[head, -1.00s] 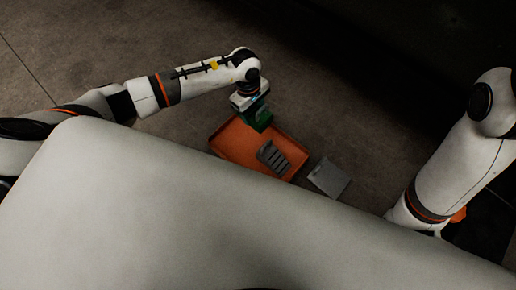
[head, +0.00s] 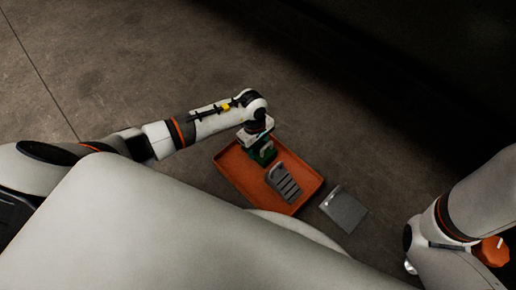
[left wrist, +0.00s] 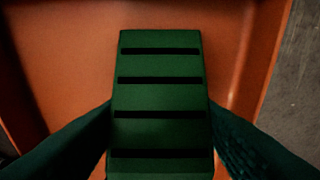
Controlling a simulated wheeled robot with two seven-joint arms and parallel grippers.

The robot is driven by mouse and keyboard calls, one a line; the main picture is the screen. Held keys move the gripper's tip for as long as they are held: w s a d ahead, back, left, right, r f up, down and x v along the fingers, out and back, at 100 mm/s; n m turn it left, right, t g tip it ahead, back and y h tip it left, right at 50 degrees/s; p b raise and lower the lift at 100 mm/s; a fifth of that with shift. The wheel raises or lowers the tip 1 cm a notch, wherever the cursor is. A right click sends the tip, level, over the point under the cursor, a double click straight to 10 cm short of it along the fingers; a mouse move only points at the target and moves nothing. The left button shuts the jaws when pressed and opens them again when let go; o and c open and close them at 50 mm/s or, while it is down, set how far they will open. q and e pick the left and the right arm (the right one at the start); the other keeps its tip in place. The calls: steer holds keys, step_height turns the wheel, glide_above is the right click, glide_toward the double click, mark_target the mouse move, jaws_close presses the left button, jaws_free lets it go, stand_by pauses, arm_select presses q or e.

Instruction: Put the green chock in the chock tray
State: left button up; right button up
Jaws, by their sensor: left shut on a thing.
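The green chock (left wrist: 160,98) fills the middle of the left wrist view, with dark slots across its face. My left gripper (head: 263,150) is shut on it, one finger on each side. In the head view the green chock (head: 265,157) shows under the gripper, over the left part of the orange chock tray (head: 234,174). The tray floor (left wrist: 60,60) shows behind the chock in the left wrist view. I cannot tell whether the chock touches the floor of the tray. My right gripper is not clearly in view.
A grey slotted chock (head: 284,183) lies in the tray, just right of the green one. A grey flat piece (head: 344,208) lies on the floor right of the tray. An orange part (head: 492,251) shows at the right edge by my right arm. Floor beyond the tray is clear.

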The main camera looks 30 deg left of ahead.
arm_select(q)
steer(key=shift+r, duration=0.2)
steer(key=shift+f, duration=0.15)
steer(key=o, duration=0.7)
steer(key=shift+f, duration=0.1)
steer(key=o, duration=0.5)
